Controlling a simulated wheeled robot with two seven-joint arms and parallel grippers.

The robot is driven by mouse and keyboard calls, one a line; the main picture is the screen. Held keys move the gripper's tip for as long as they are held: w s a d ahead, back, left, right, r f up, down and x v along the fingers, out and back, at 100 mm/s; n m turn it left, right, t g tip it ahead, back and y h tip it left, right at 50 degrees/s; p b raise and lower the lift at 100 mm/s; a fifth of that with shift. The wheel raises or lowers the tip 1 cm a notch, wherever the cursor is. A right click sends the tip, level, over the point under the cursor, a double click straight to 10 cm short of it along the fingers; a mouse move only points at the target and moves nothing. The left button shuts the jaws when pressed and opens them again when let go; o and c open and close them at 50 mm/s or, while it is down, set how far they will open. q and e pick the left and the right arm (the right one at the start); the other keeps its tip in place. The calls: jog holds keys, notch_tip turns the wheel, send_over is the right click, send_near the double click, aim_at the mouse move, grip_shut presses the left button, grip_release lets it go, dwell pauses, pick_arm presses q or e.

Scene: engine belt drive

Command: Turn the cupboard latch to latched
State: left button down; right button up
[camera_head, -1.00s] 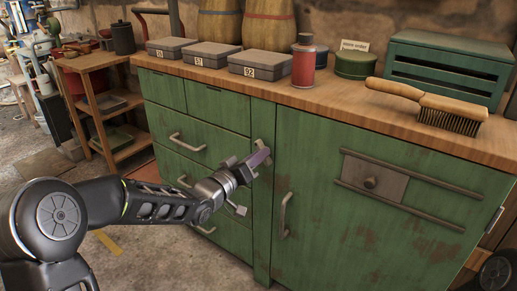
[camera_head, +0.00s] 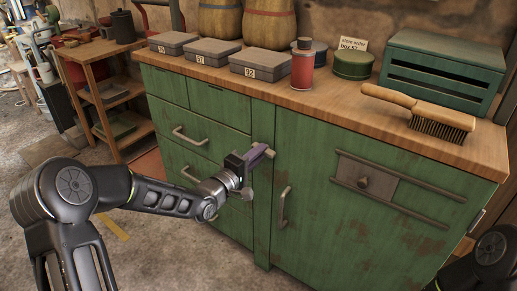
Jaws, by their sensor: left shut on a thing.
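The green cupboard (camera_head: 330,228) has a door with a vertical pull handle at its left side. The small cupboard latch (camera_head: 269,152) sits near the top of the strip between the drawers and this door. My left gripper (camera_head: 258,155) reaches in from the left and is shut on the latch. Its jaws cover most of the latch, so its exact angle is hard to tell; a pale end shows at the right of the jaws. My right gripper is out of view; only a dark part of my right arm shows at the lower right.
A sliding plate with a knob (camera_head: 364,182) sits between two rails on the door. The wooden worktop above holds grey boxes (camera_head: 261,64), a red bottle (camera_head: 302,68), a green tin (camera_head: 353,64) and a brush (camera_head: 435,118). The floor in front is clear.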

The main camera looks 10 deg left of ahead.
pick_arm(q)
jog(key=shift+n, duration=0.5)
jog(key=c, duration=1.4)
grip_release()
jog(key=shift+p, duration=0.3)
jog(key=p+v, duration=0.1)
jog(key=v, duration=0.6)
jog(key=shift+s, duration=0.4)
